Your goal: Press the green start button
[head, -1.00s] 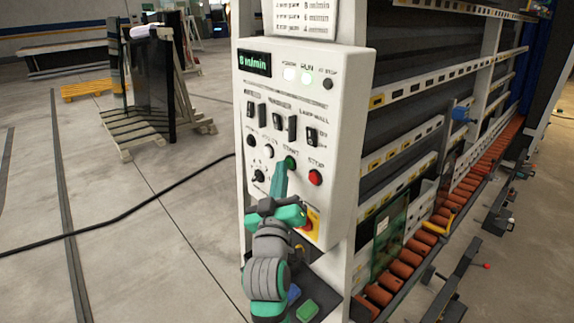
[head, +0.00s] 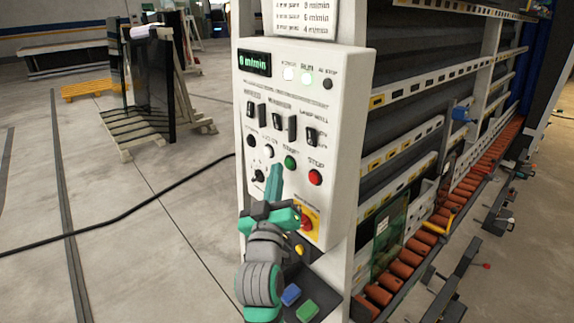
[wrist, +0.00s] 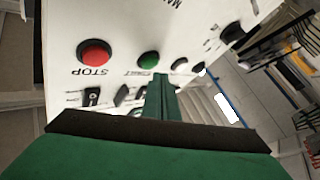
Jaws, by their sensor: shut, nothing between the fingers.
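The green start button (head: 290,162) is on the white control panel, left of the red STOP button (head: 315,177). In the wrist view the green button (wrist: 149,60) shows just past the fingertips. My gripper (head: 274,170) is shut and empty, its teal fingers pointing up at the panel. The fingers also show in the wrist view (wrist: 160,78).
The panel (head: 345,120) has black switches, a rotary knob (head: 258,177), a yellow-backed red emergency button (head: 307,222) and a lit RUN lamp (head: 307,78). Blue (head: 291,294) and green (head: 307,310) pads lie below. Orange rollers (head: 402,270) run along the right.

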